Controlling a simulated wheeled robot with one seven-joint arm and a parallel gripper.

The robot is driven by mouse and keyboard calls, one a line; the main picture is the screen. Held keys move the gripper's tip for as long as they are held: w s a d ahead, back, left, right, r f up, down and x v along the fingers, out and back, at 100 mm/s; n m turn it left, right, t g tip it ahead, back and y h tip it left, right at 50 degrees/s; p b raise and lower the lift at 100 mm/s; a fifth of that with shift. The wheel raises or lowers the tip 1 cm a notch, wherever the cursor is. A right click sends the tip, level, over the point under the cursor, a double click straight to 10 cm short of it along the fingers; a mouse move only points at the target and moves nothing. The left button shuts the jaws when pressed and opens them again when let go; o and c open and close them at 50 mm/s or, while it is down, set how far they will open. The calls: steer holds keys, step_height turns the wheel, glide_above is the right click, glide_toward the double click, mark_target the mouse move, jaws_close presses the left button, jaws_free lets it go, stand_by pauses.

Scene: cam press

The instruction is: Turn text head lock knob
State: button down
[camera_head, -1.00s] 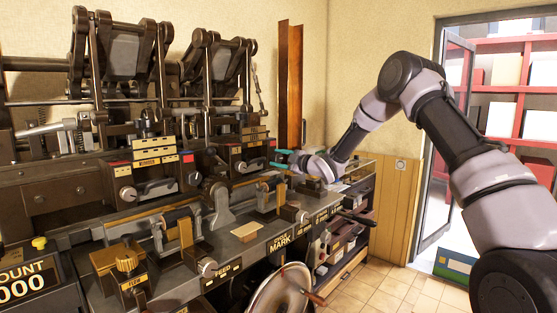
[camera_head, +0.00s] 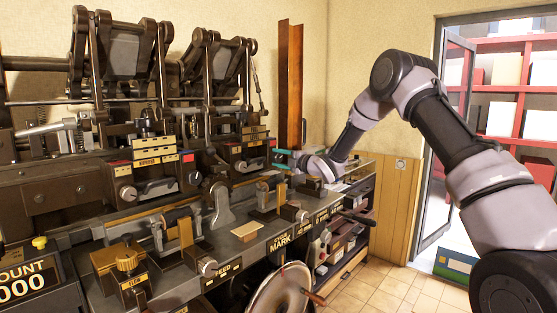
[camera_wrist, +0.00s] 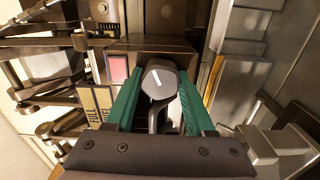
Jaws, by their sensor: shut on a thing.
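The knob (camera_wrist: 160,80) is dark grey with a white pointer line that tilts slightly in the wrist view. It sits on the machine beside a pink-red label. My gripper (camera_wrist: 160,84) has one green finger on each side of the knob and is shut on it. In the head view my gripper (camera_head: 281,160) is at the right end of the right-hand head's control box (camera_head: 240,152). The held knob is too small and covered there to make out clearly.
A similar box with knobs (camera_head: 155,170) stands to the left. The dark metal bed (camera_head: 262,228) with several blocks and small knobs runs below. A rusty upright beam (camera_head: 289,85) stands behind the gripper. A handwheel (camera_head: 280,295) is at the bottom.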

steer(key=shift+f, duration=0.1)
steer(key=shift+c, duration=1.3)
jaws_free()
steer(key=v, duration=1.1)
